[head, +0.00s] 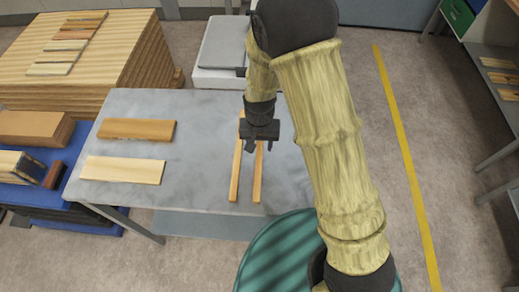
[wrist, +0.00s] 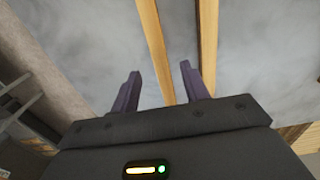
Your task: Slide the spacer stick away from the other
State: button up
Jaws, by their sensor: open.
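Two thin wooden spacer sticks lie nearly parallel on the grey tabletop, a narrow gap between them. In the head view the left stick (head: 236,174) and the right stick (head: 258,176) run toward the table's front edge. Their far parts are partly hidden by my gripper (head: 262,148), which is over them, pointing down. In the wrist view my gripper (wrist: 160,88) is open with its fingers apart. One stick (wrist: 156,50) shows between the fingers, and the other stick (wrist: 208,45) passes beside the right finger. I cannot tell whether a finger touches either stick.
The grey table (head: 200,188) also bears a brown board (head: 137,129) and a pale board (head: 122,169) on its left. A wood stack (head: 85,70) stands behind it at the left. The tabletop between the boards and sticks is clear.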

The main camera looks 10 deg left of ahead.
aim_at(259, 153)
jog(key=shift+f, duration=2.25)
grip_shut()
